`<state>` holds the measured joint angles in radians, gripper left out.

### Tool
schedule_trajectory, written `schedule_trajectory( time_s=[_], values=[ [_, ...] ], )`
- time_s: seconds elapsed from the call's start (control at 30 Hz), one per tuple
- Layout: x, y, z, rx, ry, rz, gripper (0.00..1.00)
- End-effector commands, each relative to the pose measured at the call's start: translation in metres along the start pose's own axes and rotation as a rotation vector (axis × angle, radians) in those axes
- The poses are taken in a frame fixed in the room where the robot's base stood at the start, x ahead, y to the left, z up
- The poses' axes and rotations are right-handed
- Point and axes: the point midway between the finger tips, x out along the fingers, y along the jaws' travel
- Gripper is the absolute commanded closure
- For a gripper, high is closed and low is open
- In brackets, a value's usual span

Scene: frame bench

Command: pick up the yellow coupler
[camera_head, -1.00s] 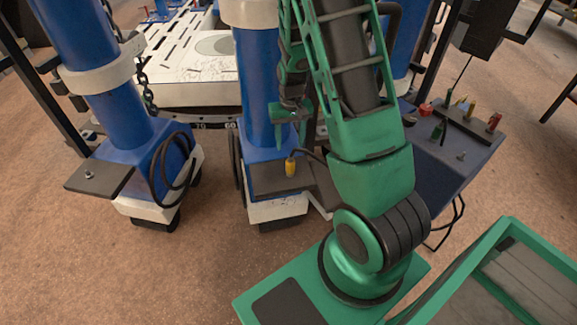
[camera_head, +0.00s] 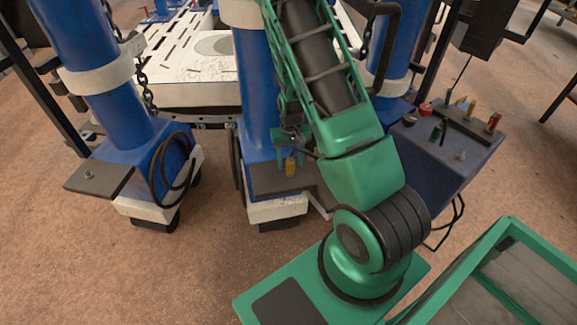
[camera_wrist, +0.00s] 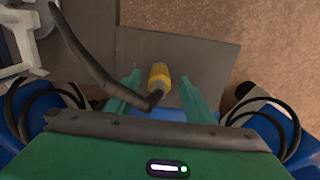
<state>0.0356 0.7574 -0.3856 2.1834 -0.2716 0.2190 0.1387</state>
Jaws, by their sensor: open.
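The yellow coupler (camera_head: 290,167) stands on a dark plate (camera_head: 262,184) at the foot of the middle blue column. In the wrist view the yellow coupler (camera_wrist: 159,75) has a grey band, and a black cable runs from it up to the left. My gripper (camera_wrist: 160,88) is open, with one green finger on each side of the coupler and gaps between. In the head view my gripper (camera_head: 291,138) is just above the coupler and partly hidden by my arm. I cannot tell whether a finger touches the cable.
The blue column (camera_head: 255,90) rises close behind the plate. A dark box (camera_head: 455,150) at the right carries several small coloured fittings. Another dark plate (camera_head: 98,180) is at the left. Black cables (camera_wrist: 262,108) hang beside the gripper.

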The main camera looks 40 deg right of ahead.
Motion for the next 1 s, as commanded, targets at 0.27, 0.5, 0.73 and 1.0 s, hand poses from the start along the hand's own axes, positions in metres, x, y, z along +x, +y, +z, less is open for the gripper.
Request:
schedule_trajectory(
  time_s=[0.27, 0.5, 0.73, 1.0],
  values=[
    [0.017, 0.000, -0.001, 0.000, 0.002, -0.001, 0.51],
    [0.017, 0.000, -0.001, 0.000, 0.001, -0.001, 0.66],
    [0.017, 0.000, -0.001, 0.000, 0.001, -0.001, 1.00],
    [0.015, 0.000, -0.001, 0.000, 0.001, -0.001, 1.00]
  ],
)
